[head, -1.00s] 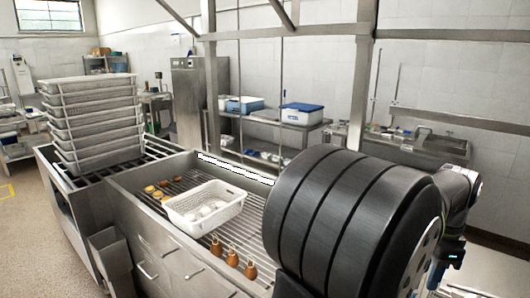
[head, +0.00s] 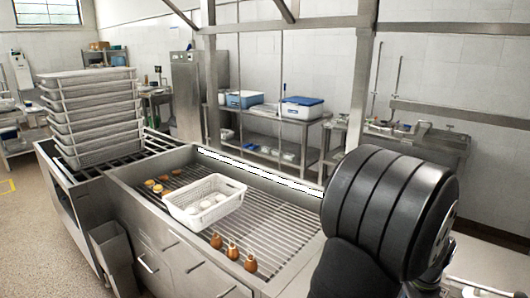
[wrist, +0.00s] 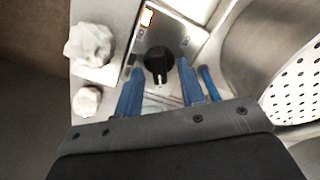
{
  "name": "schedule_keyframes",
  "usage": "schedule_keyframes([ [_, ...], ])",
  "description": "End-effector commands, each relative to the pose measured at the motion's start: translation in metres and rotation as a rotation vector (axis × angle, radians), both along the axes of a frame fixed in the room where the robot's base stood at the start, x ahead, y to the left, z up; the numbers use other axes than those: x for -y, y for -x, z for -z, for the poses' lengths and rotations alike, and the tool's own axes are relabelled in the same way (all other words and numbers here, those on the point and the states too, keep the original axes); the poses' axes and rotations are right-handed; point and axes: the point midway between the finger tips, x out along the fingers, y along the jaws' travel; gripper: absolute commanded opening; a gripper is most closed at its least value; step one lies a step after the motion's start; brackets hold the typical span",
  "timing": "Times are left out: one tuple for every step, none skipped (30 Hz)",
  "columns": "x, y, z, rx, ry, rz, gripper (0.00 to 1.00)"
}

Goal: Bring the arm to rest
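In the wrist view, my gripper (wrist: 160,68) shows two blue fingers set apart, with nothing held between them. A black knob (wrist: 158,63) on a metal panel shows in the gap between them, apparently beyond the fingers. In the head view, dark rounded links of my arm fill the lower right, beside the counter. My gripper is not visible there. A white perforated basket (head: 179,214) stands on the slatted metal counter (head: 282,213), with pale round items inside.
Several orange-brown items (head: 232,250) stand at the counter's front, and small ones (head: 157,189) lie at its back left. A tall stack of baskets (head: 92,115) stands at left. White lumps (wrist: 88,45) and a perforated metal surface (wrist: 297,88) flank the gripper in the wrist view.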

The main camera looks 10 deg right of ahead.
Motion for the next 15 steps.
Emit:
schedule_keyframes([
  [0.0000,-0.0003,0.0001,0.000,0.000,-0.037,0.36],
  [0.0000,-0.0004,0.0001,0.000,0.000,-0.062,0.36],
  [0.0000,-0.0005,0.0000,0.000,0.000,-0.095,0.36],
  [0.0000,-0.0006,0.0000,0.000,0.000,-0.120,0.36],
  [0.0000,-0.0007,0.0000,0.000,0.000,-0.145,0.36],
  [0.0000,-0.0009,-0.0001,0.000,0.000,-0.178,0.36],
  [0.0000,-0.0010,-0.0001,0.000,0.000,-0.203,0.36],
  [-0.0001,-0.0011,-0.0001,0.000,-0.001,-0.228,0.36],
  [-0.0001,-0.0012,-0.0001,0.000,0.000,-0.261,0.36],
  [-0.0001,-0.0013,-0.0001,0.000,-0.001,-0.285,0.36],
  [-0.0001,-0.0014,-0.0001,0.000,-0.001,-0.310,0.36],
  [-0.0001,-0.0015,-0.0001,0.000,-0.001,-0.343,0.36],
  [-0.0001,-0.0016,-0.0002,0.000,-0.001,-0.368,0.36],
  [-0.0001,-0.0017,-0.0002,0.000,-0.001,-0.393,0.36],
  [-0.0002,-0.0018,-0.0002,0.000,-0.001,-0.426,0.36],
])
